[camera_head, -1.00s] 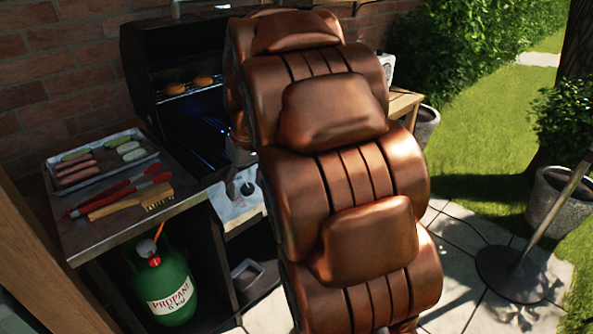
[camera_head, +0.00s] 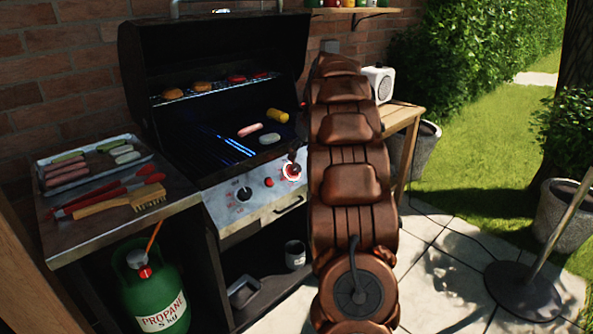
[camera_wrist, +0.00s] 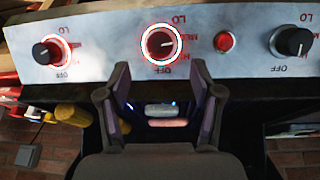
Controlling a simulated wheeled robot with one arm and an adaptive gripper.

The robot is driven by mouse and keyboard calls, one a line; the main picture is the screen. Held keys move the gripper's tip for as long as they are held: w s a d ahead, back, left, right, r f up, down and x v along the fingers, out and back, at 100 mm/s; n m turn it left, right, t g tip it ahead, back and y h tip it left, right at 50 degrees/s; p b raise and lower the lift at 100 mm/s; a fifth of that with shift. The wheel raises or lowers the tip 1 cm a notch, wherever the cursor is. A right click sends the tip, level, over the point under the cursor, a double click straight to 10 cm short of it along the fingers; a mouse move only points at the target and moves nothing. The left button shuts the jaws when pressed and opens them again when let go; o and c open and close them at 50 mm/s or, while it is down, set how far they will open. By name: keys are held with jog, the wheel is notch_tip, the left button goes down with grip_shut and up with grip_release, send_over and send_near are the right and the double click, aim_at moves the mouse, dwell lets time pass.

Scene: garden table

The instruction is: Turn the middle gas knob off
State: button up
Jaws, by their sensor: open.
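The grill's control panel (camera_head: 262,198) carries the gas knobs, and its lettering is upside down in the wrist view (camera_wrist: 120,25). The middle gas knob (camera_wrist: 160,44) has a bright white and red ring; its pointer seems to face right, toward the MED marking, with OFF below it. It also shows in the head view (camera_head: 291,171). A knob with a red glow (camera_wrist: 47,50) is at left and a dark knob (camera_wrist: 291,41) at right. My gripper (camera_wrist: 160,92) is open and empty, its fingers apart just below the middle knob. My arm hides part of the panel in the head view.
A red button (camera_wrist: 225,41) sits between the middle and dark knobs. Blue flames (camera_head: 225,143) show inside the open grill, with food on its racks. The side shelf (camera_head: 180,192) holds a tray and tools, above a propane tank (camera_head: 155,290). A handle (camera_head: 288,207) juts below the panel.

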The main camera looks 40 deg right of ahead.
aim_at(296, 168)
jog(key=x, duration=0.7)
jog(key=shift+f, duration=0.25)
jog(key=shift+c, duration=0.2)
jog(key=c, duration=1.1)
